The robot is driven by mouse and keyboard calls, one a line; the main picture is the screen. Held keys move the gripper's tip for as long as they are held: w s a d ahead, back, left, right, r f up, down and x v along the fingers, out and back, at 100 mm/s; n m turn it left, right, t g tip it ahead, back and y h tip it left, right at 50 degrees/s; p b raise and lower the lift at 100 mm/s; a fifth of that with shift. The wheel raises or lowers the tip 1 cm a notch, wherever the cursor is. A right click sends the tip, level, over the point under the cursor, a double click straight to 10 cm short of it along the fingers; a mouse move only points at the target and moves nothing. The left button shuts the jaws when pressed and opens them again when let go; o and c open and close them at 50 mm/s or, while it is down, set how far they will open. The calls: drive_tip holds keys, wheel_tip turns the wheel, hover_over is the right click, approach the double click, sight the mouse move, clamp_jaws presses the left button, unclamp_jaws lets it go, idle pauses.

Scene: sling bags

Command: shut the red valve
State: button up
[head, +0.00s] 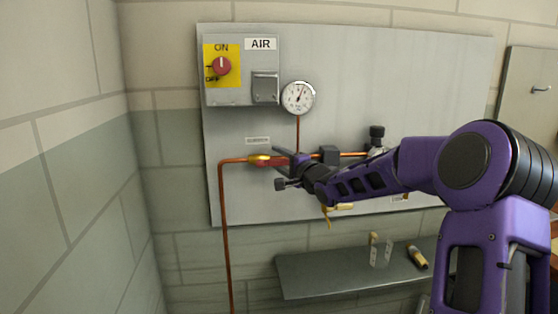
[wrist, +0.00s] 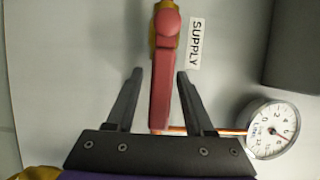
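The red valve's lever handle (head: 268,161) lies along the horizontal copper pipe on the grey wall panel, with a brass-yellow body at its left end. In the wrist view the red handle (wrist: 163,85) runs lengthwise between my two fingers, with a visible gap on each side. My gripper (head: 286,164) is at the handle's right part in the head view and hides some of it. In the wrist view my gripper (wrist: 157,78) is open, its dark fingers astride the handle. I cannot tell whether anything touches.
A SUPPLY label (wrist: 195,43) sits beside the valve. A round gauge (head: 298,97) stands above the pipe. A box marked AIR (head: 241,70) has a red knob (head: 221,65). A dark block (head: 329,154) is on the pipe to the right. A shelf (head: 320,281) with small items is below.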

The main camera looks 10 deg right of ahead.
clamp_jaws()
idle(1.2)
